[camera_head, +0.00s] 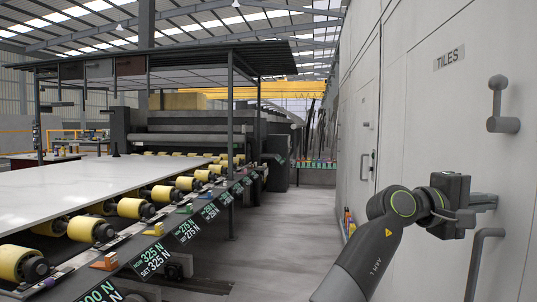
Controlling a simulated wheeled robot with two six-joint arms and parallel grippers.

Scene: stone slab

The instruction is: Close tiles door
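The tiles door is the pale grey panel (445,110) on the right, with a "TILES" sign (449,58) near its top. A grey lever handle (502,108) sticks out at the upper right, and a bent grey bar handle (481,262) shows at the lower right. Whether the panel is flush or ajar is unclear.
A roller line with yellow rollers (135,208) and a large white slab (60,195) fills the left. A concrete aisle (280,215) runs clear between it and the wall. Another door handle (366,166) is farther along. Small coloured items (348,222) stand at the wall base.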

